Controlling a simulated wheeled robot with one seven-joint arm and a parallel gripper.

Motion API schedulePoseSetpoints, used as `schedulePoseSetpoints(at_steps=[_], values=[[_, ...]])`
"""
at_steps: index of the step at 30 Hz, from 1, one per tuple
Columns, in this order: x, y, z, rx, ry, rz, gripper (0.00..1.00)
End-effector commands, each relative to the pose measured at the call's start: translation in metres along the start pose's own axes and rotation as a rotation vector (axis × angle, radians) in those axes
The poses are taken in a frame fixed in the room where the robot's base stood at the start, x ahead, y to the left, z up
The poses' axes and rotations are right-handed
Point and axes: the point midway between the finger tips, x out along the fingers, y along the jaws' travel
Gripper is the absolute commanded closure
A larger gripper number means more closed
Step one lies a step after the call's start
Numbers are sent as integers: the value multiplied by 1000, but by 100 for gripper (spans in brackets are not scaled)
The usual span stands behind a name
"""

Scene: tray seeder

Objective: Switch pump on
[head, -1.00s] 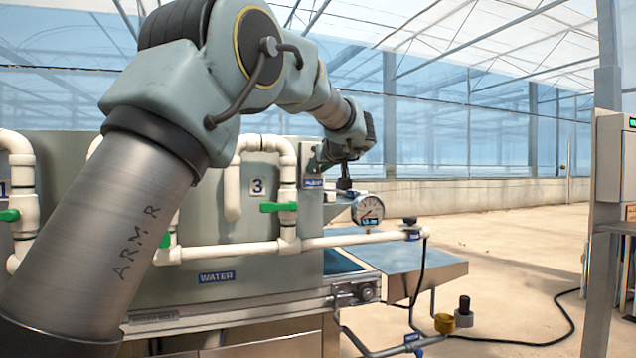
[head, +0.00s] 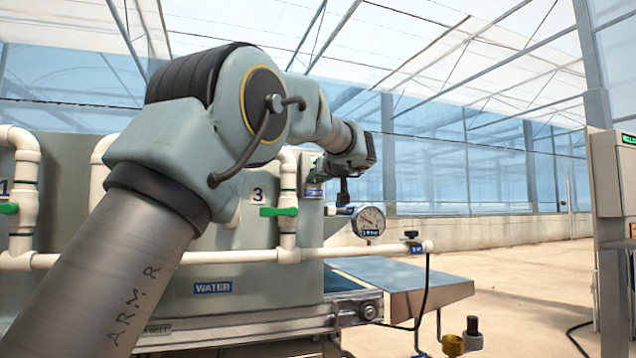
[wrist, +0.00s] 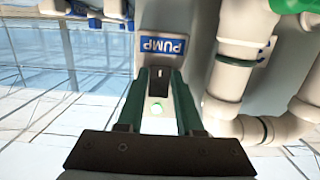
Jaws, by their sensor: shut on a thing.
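The blue PUMP label (wrist: 163,47) shows upside down in the wrist view, on the grey machine wall. It also shows small in the head view (head: 313,193). My gripper (wrist: 160,78) is just by the label, its two fingers close around a small dark pump switch (wrist: 158,84). The fingers hide part of the switch, so its position is hard to tell. A bright greenish-white lamp (wrist: 157,108) shows between the fingers. In the head view my gripper (head: 343,192) is at the machine's right end, above the round pressure gauge (head: 369,222).
White pipes with green valve handles (head: 279,211) run along the machine front, close to my arm. A WATER label (head: 212,287) is below them. A grey side table (head: 410,285) juts out at the right. A control cabinet (head: 607,175) stands at the far right.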

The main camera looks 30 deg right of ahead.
Motion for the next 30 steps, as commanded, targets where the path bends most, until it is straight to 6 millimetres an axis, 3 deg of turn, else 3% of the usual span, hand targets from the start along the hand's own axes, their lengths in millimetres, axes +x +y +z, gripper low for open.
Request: schedulePoseSetpoints(at_steps=[2, 3, 10, 20, 23, 30], values=[[0, 1, -1, 0, 2, 2, 100], [0, 0, -1, 0, 2, 2, 63], [0, 0, 0, 0, 1, 1, 37], [-4, 0, 0, 0, 0, 1, 35], [-15, 1, 1, -1, 1, 2, 35], [-62, 1, 2, -2, 0, 4, 35]])
